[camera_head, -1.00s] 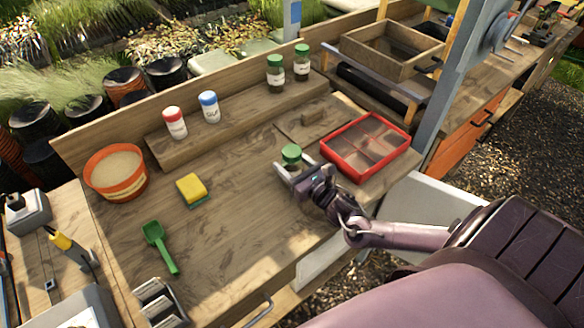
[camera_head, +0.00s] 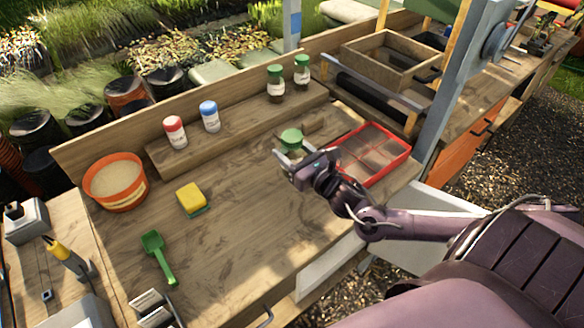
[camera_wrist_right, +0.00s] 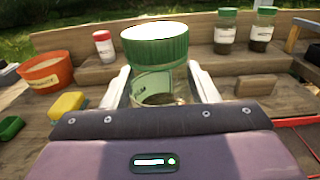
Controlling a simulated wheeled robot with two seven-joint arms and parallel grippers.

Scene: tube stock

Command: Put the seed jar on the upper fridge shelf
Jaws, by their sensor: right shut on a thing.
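A clear jar with a green lid (camera_head: 291,137) is in my right gripper (camera_head: 296,160), over the right part of the bench. In the right wrist view the jar (camera_wrist_right: 156,60) stands upright between the two pale fingers; dark contents show low in it, and its base is hidden by my gripper. Two more green-lidded jars (camera_head: 275,82) with dark contents stand on the raised ledge (camera_head: 235,125). A white panel (camera_head: 440,212) shows below the bench behind my right arm; I cannot tell whether it belongs to the fridge. No fridge shelf is visible.
A red divided tray (camera_head: 403,160) lies just right of my right gripper. Red-lidded (camera_head: 174,132) and blue-lidded (camera_head: 210,116) shakers stand on the ledge. A sponge (camera_head: 192,197), green scoop (camera_head: 157,256) and orange pot (camera_head: 117,184) are at left. The bench middle is clear.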

